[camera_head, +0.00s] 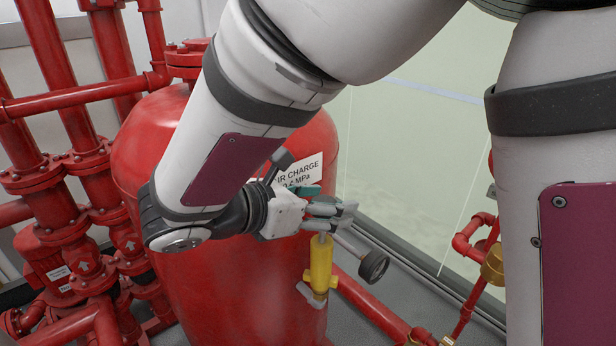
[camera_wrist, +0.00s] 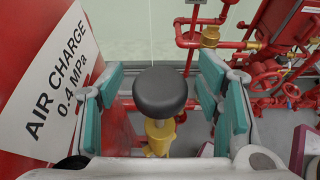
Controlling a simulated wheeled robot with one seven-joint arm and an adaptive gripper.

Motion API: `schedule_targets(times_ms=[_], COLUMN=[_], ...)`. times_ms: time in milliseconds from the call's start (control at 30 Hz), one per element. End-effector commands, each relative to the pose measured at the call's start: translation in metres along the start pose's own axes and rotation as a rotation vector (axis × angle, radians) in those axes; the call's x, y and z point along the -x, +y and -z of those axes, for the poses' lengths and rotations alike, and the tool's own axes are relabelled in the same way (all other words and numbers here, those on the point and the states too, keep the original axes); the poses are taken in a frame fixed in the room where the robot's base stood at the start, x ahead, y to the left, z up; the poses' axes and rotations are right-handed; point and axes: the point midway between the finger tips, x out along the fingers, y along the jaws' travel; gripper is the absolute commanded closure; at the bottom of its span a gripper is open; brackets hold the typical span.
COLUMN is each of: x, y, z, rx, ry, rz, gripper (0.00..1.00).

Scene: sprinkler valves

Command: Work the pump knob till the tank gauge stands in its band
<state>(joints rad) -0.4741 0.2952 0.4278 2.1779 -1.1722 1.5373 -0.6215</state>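The pump is a yellow cylinder (camera_head: 320,265) low on the front of the red tank (camera_head: 220,285). A thin grey rod slants from its top down right to a round black knob (camera_head: 373,266). My gripper (camera_head: 343,216) is open, just above the pump top, with the knob below and right of its fingertips in the head view. In the wrist view the black knob (camera_wrist: 160,92) lies between the spread teal finger pads, apart from both. The yellow pump body (camera_wrist: 160,135) shows below it. I cannot make out a gauge dial or its band in either view.
A white AIR CHARGE label (camera_head: 305,172) is on the tank, close beside my gripper, and fills the wrist view's left side (camera_wrist: 62,80). Red pipes (camera_head: 75,170) stand at left. More red piping with brass fittings (camera_head: 493,265) stands at right. A pale wall panel is behind.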

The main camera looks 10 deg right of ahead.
Motion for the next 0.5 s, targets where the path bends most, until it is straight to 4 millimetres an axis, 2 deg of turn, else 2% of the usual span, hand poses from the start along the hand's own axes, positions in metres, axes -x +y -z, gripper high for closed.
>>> schedule_targets(times_ms=[233,500], x=[0.004,0.028], y=[0.000,-0.001], z=[0.000,-0.001], rx=[0.001,0.001], ry=[-0.001,0.000], rz=[-0.001,-0.001], gripper=[0.41,0.41])
